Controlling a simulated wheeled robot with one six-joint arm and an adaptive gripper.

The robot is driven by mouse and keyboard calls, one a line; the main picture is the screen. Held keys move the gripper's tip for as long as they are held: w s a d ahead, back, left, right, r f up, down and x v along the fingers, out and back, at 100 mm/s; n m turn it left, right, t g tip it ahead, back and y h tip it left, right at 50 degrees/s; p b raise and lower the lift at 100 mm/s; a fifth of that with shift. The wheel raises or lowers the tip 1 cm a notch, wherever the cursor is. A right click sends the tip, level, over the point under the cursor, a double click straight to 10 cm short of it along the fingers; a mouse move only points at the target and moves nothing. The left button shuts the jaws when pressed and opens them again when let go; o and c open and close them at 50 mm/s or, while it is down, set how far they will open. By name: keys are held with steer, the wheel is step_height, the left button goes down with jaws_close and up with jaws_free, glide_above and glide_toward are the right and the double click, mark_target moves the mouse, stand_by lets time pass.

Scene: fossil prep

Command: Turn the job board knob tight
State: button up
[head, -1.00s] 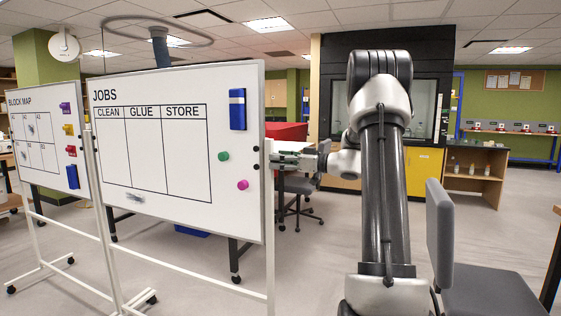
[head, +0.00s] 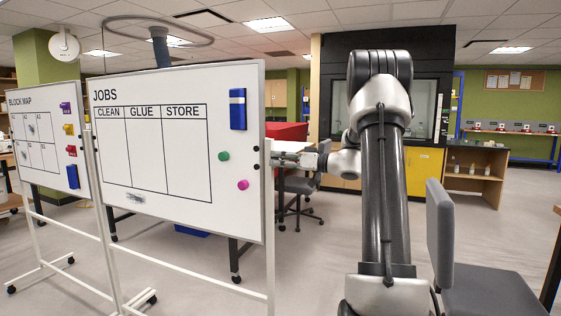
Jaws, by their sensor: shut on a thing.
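The white job board (head: 160,230), headed JOBS with columns CLEAN, GLUE and STORE, stands upright on a wheeled white frame. Two small black fittings (head: 256,158) show on its right edge. My gripper (head: 280,158) reaches in from the right, level with these fittings, with its fingertips at the board's right side post. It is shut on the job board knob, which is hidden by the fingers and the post. The fingers look thin, seen nearly edge-on. How tight the knob is cannot be seen.
A blue eraser (head: 237,109), a green magnet (head: 223,156) and a pink magnet (head: 243,185) are on the board. A block map board (head: 45,180) stands at left. A grey chair (head: 300,190) is behind my gripper; another (head: 440,235) is at right.

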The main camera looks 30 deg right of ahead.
steer(key=m, duration=1.3)
steer(key=shift+m, duration=0.4)
stand_by(0.3)
steer(key=o, duration=1)
steer(key=shift+d, duration=0.1)
steer(key=v, duration=1.2)
steer(key=shift+f, duration=0.1)
